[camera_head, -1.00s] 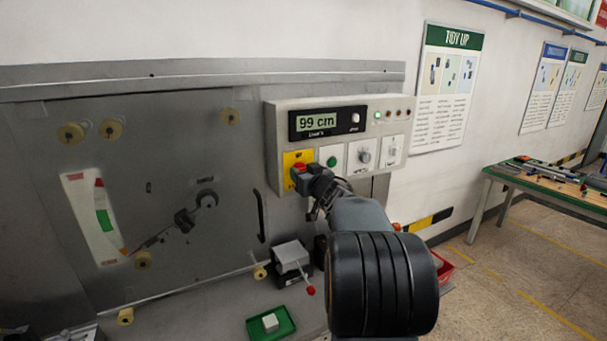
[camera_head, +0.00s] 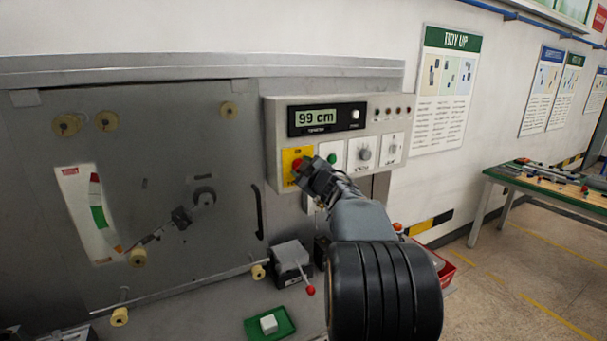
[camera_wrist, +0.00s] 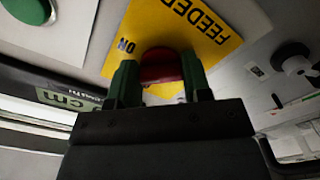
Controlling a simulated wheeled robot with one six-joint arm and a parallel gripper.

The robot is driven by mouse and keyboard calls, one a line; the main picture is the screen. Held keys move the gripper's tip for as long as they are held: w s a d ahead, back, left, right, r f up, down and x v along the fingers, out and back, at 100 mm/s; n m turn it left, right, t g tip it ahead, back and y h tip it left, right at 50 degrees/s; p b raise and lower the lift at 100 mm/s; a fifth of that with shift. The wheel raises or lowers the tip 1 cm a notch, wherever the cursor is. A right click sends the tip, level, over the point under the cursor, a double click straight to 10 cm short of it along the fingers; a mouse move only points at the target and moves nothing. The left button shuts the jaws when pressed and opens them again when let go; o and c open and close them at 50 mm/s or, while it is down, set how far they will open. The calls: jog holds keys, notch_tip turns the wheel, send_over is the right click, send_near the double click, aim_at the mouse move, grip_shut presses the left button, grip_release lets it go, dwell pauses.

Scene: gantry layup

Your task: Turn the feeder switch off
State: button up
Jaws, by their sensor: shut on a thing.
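The feeder switch is a red knob (camera_wrist: 160,66) on a yellow plate (camera_wrist: 185,25) marked FEEDER, with ON at one edge, in the wrist view. In the head view the yellow plate (camera_head: 291,154) is at the left of the control panel, and the red knob (camera_head: 297,162) shows beside my gripper. My gripper (camera_wrist: 160,82) has its two green-edged fingers on either side of the knob and is shut on it. In the head view my gripper (camera_head: 309,174) reaches up to the plate from the lower right. The lower part of the plate is partly hidden.
The grey control panel (camera_head: 275,135) has a display reading 99 cm, a green button (camera_head: 332,158) and other dials to the right. Below stand a lever box with a red ball (camera_head: 310,290) and a green tray (camera_head: 252,327). A tool table (camera_head: 560,196) is at the right.

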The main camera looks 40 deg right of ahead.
jog(key=shift+r+n+b, duration=0.1)
jog(key=shift+n+b, duration=1.7)
jog(key=shift+n, duration=2.7)
jog(key=o, duration=0.9)
jog(key=shift+s, duration=0.1)
jog(key=s, duration=0.4)
jog(key=s+a+b, duration=0.1)
jog(key=s, duration=0.8)
jog(key=shift+s+a+b, duration=0.3)
jog(key=shift+a, duration=0.1)
jog(key=shift+d, duration=0.1)
